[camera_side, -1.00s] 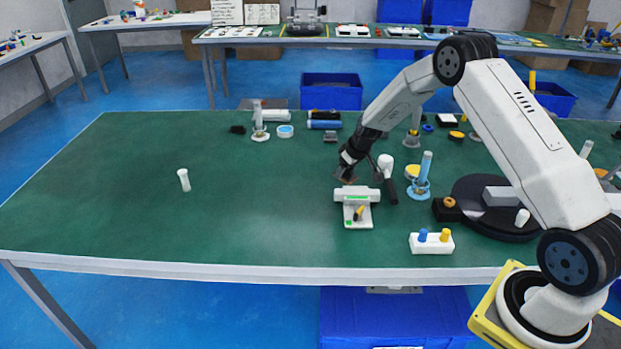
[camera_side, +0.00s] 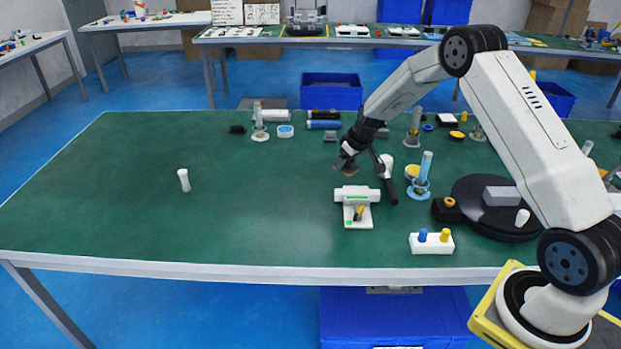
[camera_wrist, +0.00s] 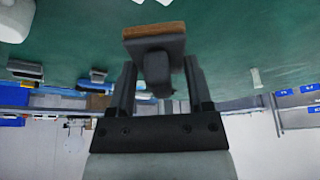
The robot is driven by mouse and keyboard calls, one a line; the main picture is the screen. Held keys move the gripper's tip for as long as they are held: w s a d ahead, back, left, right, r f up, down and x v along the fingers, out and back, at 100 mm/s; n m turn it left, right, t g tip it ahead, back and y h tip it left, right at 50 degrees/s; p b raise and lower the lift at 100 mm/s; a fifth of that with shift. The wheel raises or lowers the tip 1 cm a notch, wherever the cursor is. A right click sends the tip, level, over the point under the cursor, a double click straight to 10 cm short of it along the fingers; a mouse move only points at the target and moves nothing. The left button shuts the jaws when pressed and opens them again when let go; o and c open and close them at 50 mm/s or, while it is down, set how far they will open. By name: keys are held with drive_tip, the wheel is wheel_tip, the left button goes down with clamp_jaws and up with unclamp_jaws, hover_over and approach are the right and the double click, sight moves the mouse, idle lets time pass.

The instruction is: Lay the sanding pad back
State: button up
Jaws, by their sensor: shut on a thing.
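The sanding pad (camera_wrist: 153,32) is a brown slab with a black block-shaped handle. In the wrist view my gripper (camera_wrist: 158,70) is shut on that handle, with the brown slab beyond the fingertips. In the side view the pad (camera_side: 346,170) is small and dark below my gripper (camera_side: 350,160). It is above the green table, just behind the white machine (camera_side: 357,195) with the green strip. The pad looks apart from the machine. Its exact height over the table is hard to tell.
A white hammer-shaped tool (camera_side: 386,166) with a dark handle is close right of my gripper. A blue post (camera_side: 424,168) and a dark round turntable (camera_side: 492,218) are further right. A white block with pegs (camera_side: 431,244) is at the front. The table's left is mostly clear.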

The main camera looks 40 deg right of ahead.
drive_tip(key=s+a+n+y, duration=0.1)
drive_tip(key=s+a+n, duration=0.1)
drive_tip(key=a, duration=0.3)
drive_tip(key=s+a+n+y, duration=0.1)
drive_tip(key=s+a+n, duration=0.1)
drive_tip(key=a+n, duration=0.2)
drive_tip(key=s+a+n+g+y, duration=0.1)
drive_tip(key=s+a+n, duration=0.1)
drive_tip(key=a, duration=0.4)
drive_tip(key=shift+r+n, duration=0.4)
drive_tip(key=shift+n, duration=0.1)
approach(287, 210)
drive_tip(key=shift+s+a+f, duration=0.1)
drive_tip(key=shift+s+a, duration=0.2)
drive_tip(key=shift+a, duration=0.65)
drive_tip(key=shift+w+f, duration=0.65)
drive_tip(key=shift+f, duration=0.1)
drive_tip(key=shift+w+f, duration=0.1)
drive_tip(key=shift+w+d+f, duration=0.1)
drive_tip(key=shift+w+f, duration=0.15)
drive_tip(key=shift+f, duration=0.15)
drive_tip(key=shift+w+f, duration=0.15)
drive_tip(key=shift+f, duration=1.25)
drive_tip(key=shift+f, duration=0.2)
